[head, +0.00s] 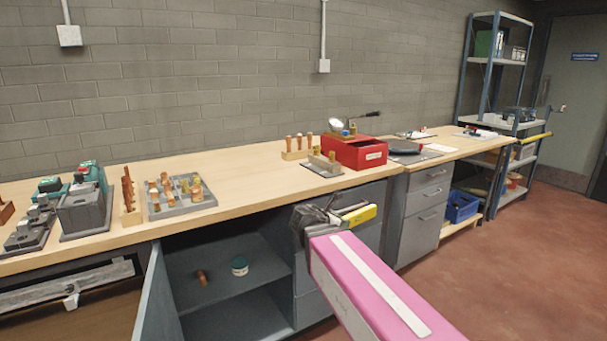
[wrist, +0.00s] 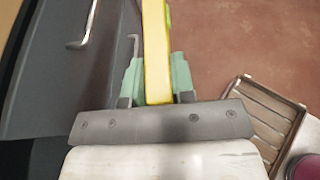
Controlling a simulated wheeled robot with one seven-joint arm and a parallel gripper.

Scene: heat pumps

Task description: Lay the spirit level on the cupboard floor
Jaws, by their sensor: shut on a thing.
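The yellow spirit level (head: 360,217) is held in my gripper (head: 338,214), in front of the grey drawers and to the right of the open cupboard. In the wrist view the level (wrist: 156,50) runs away from me between the two greenish fingers (wrist: 157,82), which are shut on it. The cupboard stands open under the bench, its door (head: 155,300) swung out at the left. Inside is a shelf surface (head: 215,285), with the cupboard floor (head: 240,318) visible below it. The deeper floor is hidden under the shelf.
A small brown object (head: 202,278) and a green-and-white round tin (head: 240,266) stand on the shelf. The wooden bench top (head: 250,190) overhangs the opening. Drawer handles (head: 432,194) stick out to the right. A blue crate (head: 460,206) sits farther right; the red-brown floor (head: 520,250) is mostly clear.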

